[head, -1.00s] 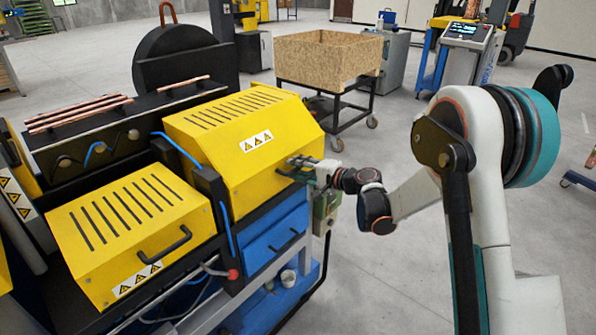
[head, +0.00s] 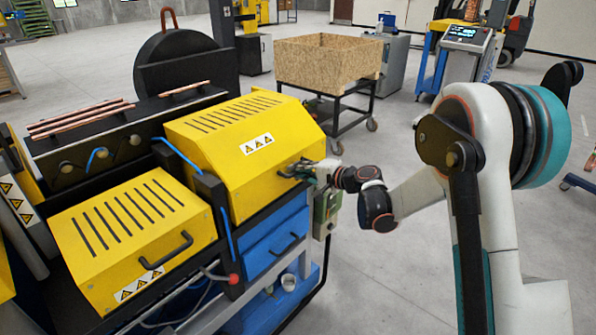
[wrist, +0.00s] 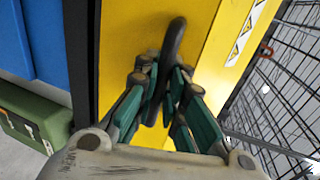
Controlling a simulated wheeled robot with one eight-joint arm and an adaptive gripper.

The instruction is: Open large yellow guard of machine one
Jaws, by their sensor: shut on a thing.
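The large yellow guard (head: 238,140) of the machine is the bigger, rear slotted cover in the head view, with a warning sticker on its sloped front. It appears to lie down over the machine. Its black handle (wrist: 174,45) stands out from the yellow face in the wrist view. My gripper (wrist: 166,78) is at this handle, with its green-padded fingers on both sides of the bar and shut on it. In the head view my gripper (head: 308,170) is at the guard's lower right front, and the exact contact is too small to see.
A smaller yellow guard (head: 130,235) with its own handle is at the front left. A blue drawer front (head: 275,240) and a green box (head: 325,210) are below the gripper. A wooden crate on a cart (head: 330,62) stands behind.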

